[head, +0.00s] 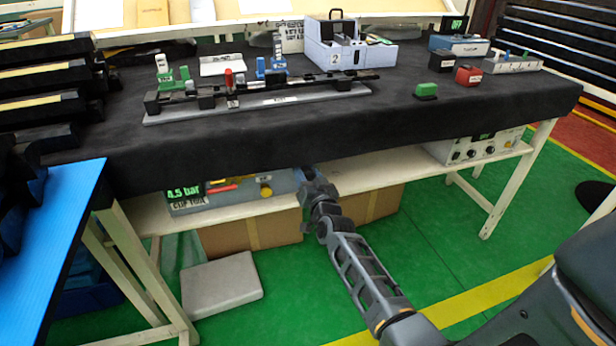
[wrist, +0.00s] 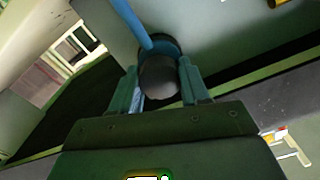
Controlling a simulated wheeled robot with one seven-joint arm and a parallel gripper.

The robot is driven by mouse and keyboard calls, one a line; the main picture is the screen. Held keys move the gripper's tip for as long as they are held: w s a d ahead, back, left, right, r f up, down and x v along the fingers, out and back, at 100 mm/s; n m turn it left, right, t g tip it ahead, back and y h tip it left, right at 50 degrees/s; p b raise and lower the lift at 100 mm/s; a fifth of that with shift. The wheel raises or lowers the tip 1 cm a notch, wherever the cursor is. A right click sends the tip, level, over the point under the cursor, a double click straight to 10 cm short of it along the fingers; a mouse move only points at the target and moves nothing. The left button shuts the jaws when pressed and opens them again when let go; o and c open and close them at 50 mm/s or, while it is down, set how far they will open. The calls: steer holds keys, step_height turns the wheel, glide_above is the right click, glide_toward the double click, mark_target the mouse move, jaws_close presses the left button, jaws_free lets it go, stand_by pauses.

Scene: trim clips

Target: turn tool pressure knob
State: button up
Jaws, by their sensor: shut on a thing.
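The clip tool unit is a blue-grey box (head: 228,201) on the shelf under the table in the head view. Its green display (head: 190,190) reads about 4.5 bar, with a "CLIP TOOL" label below. My gripper (head: 308,177) is at the box's right end, partly hidden under the table edge. In the wrist view my gripper (wrist: 160,85) is shut on a dark round knob (wrist: 158,77), one finger on each side. A blue tube (wrist: 130,22) runs down behind the knob to a dark blue collar. Any mark on the knob is not visible.
The black-covered table (head: 330,135) overhangs the shelf (head: 400,172) closely above my gripper. A red part (head: 222,188) and a yellow knob (head: 265,191) are on the box. Cardboard boxes (head: 250,235) stand below. A grey instrument (head: 475,147) sits right, with clear shelf between.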

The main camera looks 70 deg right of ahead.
steer(key=shift+m, duration=0.7)
steer(key=o, duration=1.1)
steer(key=shift+c, duration=0.2)
steer(key=shift+s, duration=0.1)
steer(key=v, duration=0.7)
steer(key=shift+s+a, duration=0.2)
steer(key=shift+a, duration=0.1)
